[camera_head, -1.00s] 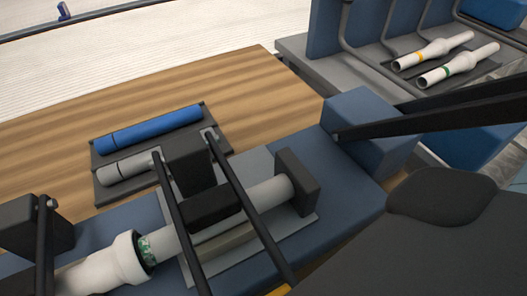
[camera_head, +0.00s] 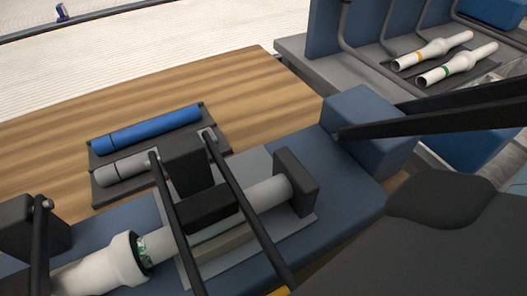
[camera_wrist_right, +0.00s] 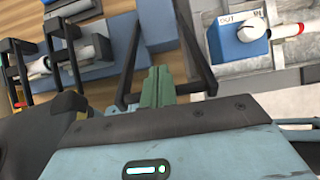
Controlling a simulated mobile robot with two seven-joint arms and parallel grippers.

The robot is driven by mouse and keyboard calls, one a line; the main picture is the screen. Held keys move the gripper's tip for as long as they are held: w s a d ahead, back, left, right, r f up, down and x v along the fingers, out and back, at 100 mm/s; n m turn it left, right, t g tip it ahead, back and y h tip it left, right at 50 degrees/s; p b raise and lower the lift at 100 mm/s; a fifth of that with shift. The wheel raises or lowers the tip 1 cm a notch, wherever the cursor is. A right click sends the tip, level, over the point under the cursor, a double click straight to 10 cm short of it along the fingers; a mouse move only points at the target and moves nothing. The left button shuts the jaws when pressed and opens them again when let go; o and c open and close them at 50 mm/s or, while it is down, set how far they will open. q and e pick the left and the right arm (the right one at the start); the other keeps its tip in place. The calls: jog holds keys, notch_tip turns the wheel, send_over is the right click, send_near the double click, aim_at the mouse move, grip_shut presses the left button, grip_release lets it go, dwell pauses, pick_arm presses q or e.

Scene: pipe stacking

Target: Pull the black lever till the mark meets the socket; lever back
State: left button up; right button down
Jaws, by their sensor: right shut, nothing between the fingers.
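A black lever (camera_head: 430,115) of two long bars comes from a blue block and runs to the right edge of the head view. In the wrist view its bars (camera_wrist_right: 131,62) pass on both sides of my right gripper (camera_wrist_right: 160,72). The greenish fingers are shut and empty between the bars; whether they touch the lever is unclear. A white pipe with a wide socket (camera_head: 125,258) lies at lower left. A grey-white pipe (camera_head: 268,190) lies in the black clamp (camera_head: 210,208), its end at the socket mouth. The mark cannot be made out. My left gripper is not in view.
A blue pipe (camera_head: 147,128) and a grey pipe (camera_head: 122,168) lie on a dark tray on the wooden table. Two more black bars (camera_head: 240,200) cross the clamp. Bare wood is at the left.

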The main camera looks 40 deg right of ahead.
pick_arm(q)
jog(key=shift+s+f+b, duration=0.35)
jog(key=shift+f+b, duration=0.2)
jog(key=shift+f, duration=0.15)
pick_arm(e)
jog(key=shift+s+a+f, duration=0.1)
jog(key=shift+s+f, duration=0.6)
jog(key=shift+w+r, duration=0.1)
pick_arm(q)
jog(key=shift+p, duration=0.3)
pick_arm(e)
jog(key=shift+w+r, duration=0.4)
jog(key=shift+w, duration=0.3)
pick_arm(q)
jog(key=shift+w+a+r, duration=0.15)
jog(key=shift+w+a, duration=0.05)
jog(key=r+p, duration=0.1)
jog(key=p, duration=0.1)
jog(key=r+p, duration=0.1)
jog(key=p, duration=0.1)
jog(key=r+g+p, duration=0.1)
jog(key=p, duration=0.1)
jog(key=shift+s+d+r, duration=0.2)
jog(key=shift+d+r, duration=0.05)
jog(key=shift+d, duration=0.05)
pick_arm(e)
notch_tip(320, 180, up, 7)
jog(key=shift+s+r, duration=0.15)
jog(key=shift+r, duration=0.05)
jog(key=shift+d, duration=0.2)
